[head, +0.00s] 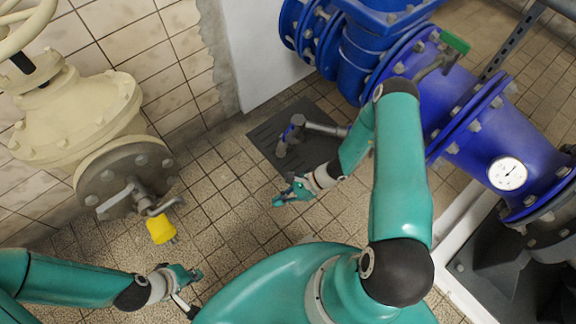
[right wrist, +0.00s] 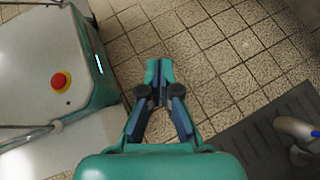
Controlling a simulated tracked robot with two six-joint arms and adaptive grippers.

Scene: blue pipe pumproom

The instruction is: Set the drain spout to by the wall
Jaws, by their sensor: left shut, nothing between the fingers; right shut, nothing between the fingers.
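The drain spout (head: 322,128) is a grey bent pipe at the blue pipework, above a dark floor grate (head: 262,133). Its bent end points to the left and down, with a small blue part there. It also shows partly at the lower right edge of the right wrist view (right wrist: 295,127). My right gripper (head: 281,199) is shut and empty, in front of the spout and apart from it; its teal fingertips meet in the right wrist view (right wrist: 152,72). My left gripper (head: 190,284) is shut and empty at lower left, far from the spout. My right forearm hides the spout's root.
A tiled wall (head: 160,50) stands at upper left. A cream valve (head: 75,115) with a grey flange, small tap and yellow piece (head: 161,229) stands at left. Large blue pipes (head: 465,105) with a gauge (head: 507,173) fill the right. Tiled floor between is open.

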